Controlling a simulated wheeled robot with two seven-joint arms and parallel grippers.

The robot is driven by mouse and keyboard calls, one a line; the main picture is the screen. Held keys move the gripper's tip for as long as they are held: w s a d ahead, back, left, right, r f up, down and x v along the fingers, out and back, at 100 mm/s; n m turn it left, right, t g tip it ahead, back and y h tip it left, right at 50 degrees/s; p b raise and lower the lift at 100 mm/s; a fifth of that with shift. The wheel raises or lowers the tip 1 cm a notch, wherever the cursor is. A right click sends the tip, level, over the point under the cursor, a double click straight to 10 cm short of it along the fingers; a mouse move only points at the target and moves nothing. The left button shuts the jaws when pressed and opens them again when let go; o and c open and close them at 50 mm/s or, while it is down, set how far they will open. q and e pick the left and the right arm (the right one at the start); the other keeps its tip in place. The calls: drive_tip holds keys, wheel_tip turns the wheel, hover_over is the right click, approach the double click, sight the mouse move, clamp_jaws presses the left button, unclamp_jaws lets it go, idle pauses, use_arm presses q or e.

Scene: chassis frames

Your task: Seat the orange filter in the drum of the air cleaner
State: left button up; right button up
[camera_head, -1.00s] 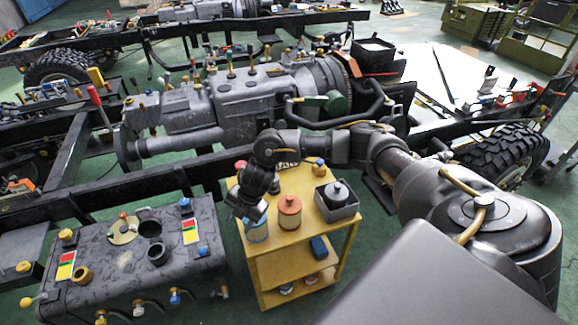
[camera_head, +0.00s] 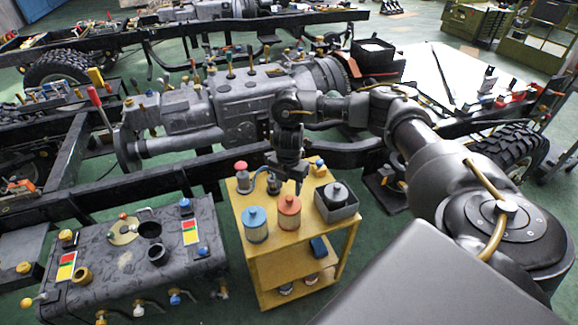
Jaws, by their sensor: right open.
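My right gripper (camera_head: 287,180) is open and points down, above and behind the orange filter in the picture. Its dark fingers are hard to make out, and I see nothing held in it. An open black cylinder (camera_head: 151,231) stands on the dark tank at left; I cannot tell whether it is the air cleaner's drum. My left gripper is not in view.
A grey tray (camera_head: 344,213) with a dark knobbed part stands right of the orange filter. A red-topped item (camera_head: 241,176) and other small parts stand at the cart's back. The chassis frame and engine (camera_head: 240,105) lie behind; the dark tank (camera_head: 120,265) is at left.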

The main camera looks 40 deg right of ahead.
sight(289, 198)
drive_tip(key=shift+f, duration=0.35)
wheel_tip(289, 198, down, 4)
drive_tip(key=shift+d+r+p, duration=0.15)
drive_tip(key=shift+p, duration=0.7)
drive_tip(key=shift+f, duration=0.6)
clamp_jaws()
